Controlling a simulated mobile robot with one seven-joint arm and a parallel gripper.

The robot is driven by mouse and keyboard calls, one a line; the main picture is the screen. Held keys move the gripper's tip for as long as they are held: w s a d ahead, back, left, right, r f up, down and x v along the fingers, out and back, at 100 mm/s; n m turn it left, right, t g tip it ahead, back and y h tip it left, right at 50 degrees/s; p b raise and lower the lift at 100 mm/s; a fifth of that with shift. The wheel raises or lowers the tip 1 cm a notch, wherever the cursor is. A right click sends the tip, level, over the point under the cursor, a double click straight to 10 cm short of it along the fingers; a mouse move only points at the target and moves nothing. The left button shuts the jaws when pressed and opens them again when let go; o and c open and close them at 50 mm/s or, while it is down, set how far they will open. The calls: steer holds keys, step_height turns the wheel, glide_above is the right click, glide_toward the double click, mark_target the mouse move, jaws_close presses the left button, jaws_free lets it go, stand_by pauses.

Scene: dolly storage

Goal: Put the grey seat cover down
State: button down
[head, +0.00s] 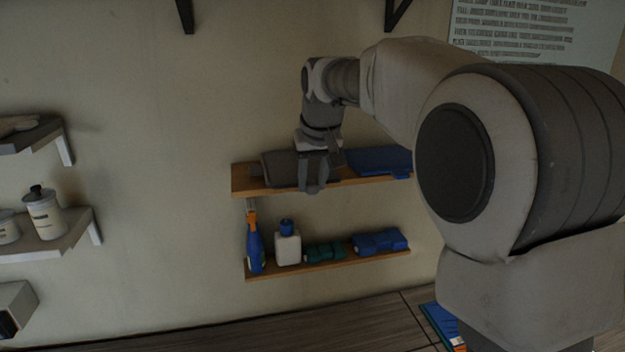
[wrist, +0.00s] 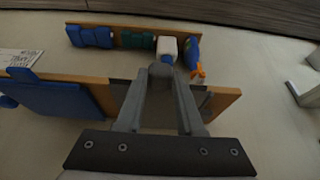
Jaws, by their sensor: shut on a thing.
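The grey seat cover (head: 279,169) is a dark grey, folded flat piece at the left part of the upper wooden shelf (head: 240,180). My gripper (head: 313,188) points down at the shelf's front edge and is shut on the cover. In the wrist view the gripper (wrist: 163,76) has its fingertips close together, and a strip of the grey cover (wrist: 120,92) shows beside the fingers over the shelf. The fingers hide part of the cover. I cannot tell whether its full underside rests on the board.
A blue folded piece (head: 380,161) lies right of the cover on the same shelf. The lower shelf holds a blue spray bottle (head: 256,250), a white bottle (head: 288,246), a green item (head: 324,252) and a blue item (head: 380,241). Side shelves with jars (head: 46,217) are left.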

steer(key=shift+f+b, duration=0.4)
steer(key=shift+f, duration=0.1)
steer(key=shift+c, duration=2.2)
jaws_free()
steer(key=v, duration=1.7)
steer(key=s+d+f+m, duration=0.1)
steer(key=s+d+f, duration=0.4)
steer(key=s+f, duration=0.5)
steer(key=s+d+f+m+t, duration=0.1)
steer(key=s+d+f, duration=0.4)
steer(key=s+f, duration=0.5)
steer(key=s, duration=0.5)
steer(key=shift+d+f+h, duration=0.15)
steer(key=shift+f+h, duration=0.1)
steer(key=shift+h, duration=0.15)
